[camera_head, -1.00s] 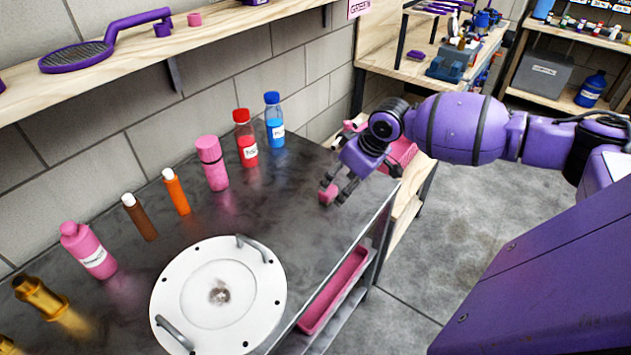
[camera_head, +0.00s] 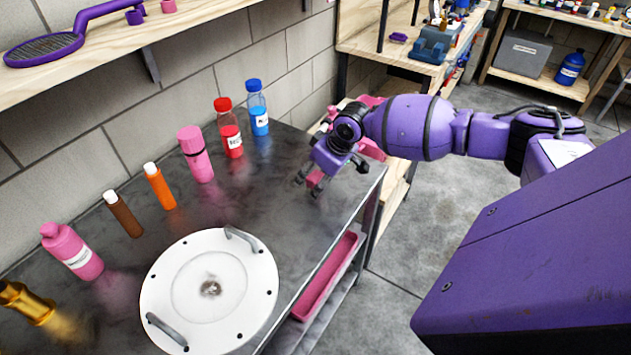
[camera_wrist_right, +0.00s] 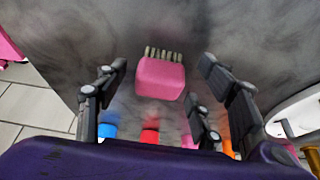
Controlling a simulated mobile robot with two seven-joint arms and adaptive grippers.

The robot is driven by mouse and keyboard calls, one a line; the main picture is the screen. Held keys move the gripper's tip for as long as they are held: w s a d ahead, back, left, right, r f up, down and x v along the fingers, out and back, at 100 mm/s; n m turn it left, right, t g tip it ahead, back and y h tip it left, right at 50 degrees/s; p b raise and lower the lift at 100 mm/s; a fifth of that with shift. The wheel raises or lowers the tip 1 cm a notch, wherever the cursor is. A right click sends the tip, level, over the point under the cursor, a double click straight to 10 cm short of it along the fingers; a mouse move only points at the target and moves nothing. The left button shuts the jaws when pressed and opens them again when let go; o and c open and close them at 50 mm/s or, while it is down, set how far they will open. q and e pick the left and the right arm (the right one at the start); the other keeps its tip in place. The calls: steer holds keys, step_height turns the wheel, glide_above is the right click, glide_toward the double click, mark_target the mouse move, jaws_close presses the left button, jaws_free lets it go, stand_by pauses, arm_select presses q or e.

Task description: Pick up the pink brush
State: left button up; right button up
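The pink brush (camera_wrist_right: 160,78) is a small pink block with a row of pale bristles. In the right wrist view it lies on the dark metal tabletop, in the gap between the spread fingers of my right gripper (camera_wrist_right: 163,85), with visible space on both sides. In the head view the right gripper (camera_head: 310,185) points down over the far right part of the table, and the brush (camera_head: 315,179) shows only partly among its fingers. The right gripper is open and holds nothing. My left gripper is not in view.
Red-capped (camera_head: 230,128) and blue-capped (camera_head: 257,108) bottles and a pink bottle (camera_head: 195,153) stand left of the gripper. A round white plate with handles (camera_head: 209,290) lies nearer. A pink tray (camera_head: 325,275) sits on the lower shelf. The table's right edge is close.

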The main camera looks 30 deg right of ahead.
mark_target(317, 176)
steer(key=c, duration=1.2)
steer(key=shift+r, duration=0.1)
step_height(317, 176, up, 10)
steer(key=shift+f, duration=0.1)
